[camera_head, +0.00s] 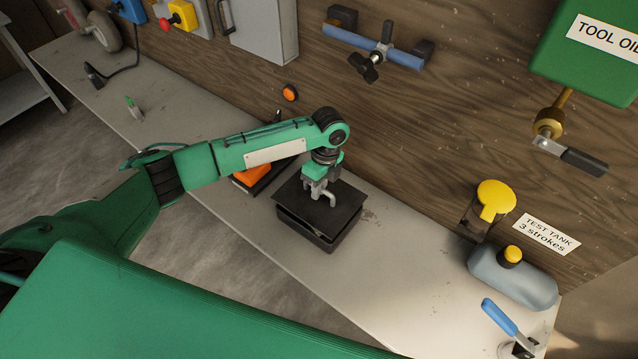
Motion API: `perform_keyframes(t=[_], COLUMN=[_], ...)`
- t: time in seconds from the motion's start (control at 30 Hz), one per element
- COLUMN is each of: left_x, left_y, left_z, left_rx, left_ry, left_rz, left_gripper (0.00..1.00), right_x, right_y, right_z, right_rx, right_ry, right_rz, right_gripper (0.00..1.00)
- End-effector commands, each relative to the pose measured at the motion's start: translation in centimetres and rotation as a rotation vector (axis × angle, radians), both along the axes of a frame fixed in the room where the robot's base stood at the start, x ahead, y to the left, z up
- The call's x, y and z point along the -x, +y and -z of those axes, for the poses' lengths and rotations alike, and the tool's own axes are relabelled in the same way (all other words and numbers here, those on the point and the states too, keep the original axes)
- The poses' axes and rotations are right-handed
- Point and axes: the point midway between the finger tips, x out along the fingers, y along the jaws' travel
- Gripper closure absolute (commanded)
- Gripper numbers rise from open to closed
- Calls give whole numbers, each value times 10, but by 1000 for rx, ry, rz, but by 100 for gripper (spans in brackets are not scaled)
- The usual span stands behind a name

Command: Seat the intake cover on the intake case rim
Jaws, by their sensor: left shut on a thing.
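The intake cover (343,207) is a flat, dark square plate with a grey handle on top. My left gripper (321,190) comes down over it from above and is shut on that handle. The intake case (322,241) is a dark open-looking box on the bench, directly under the cover. The cover lies over the case opening, and a dark gap shows between its near edge and the case rim. The cover hides most of the rim, so I cannot tell whether it touches anywhere. My right gripper is not in view.
The pale bench (410,270) runs diagonally along a wooden wall. An orange-topped box (252,176) sits left of the case, behind my arm. At the right are a grey tank (512,277) and a blue-handled clamp (499,317). Bench between case and tank is clear.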

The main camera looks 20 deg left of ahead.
Motion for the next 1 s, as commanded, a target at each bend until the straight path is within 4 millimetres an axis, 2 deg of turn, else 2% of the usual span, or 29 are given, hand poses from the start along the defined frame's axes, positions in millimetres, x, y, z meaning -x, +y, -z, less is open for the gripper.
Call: perform_keyframes(t=[0.2,1.0], left_x=[0,0], left_y=[0,0], left_z=[10,11], left_rx=[0,1], left_ry=[-1,-1], left_rz=[1,1], left_gripper=[100,100], right_x=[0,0], right_y=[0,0], right_z=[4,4], right_rx=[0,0], right_ry=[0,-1], right_rz=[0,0], right_gripper=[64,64])
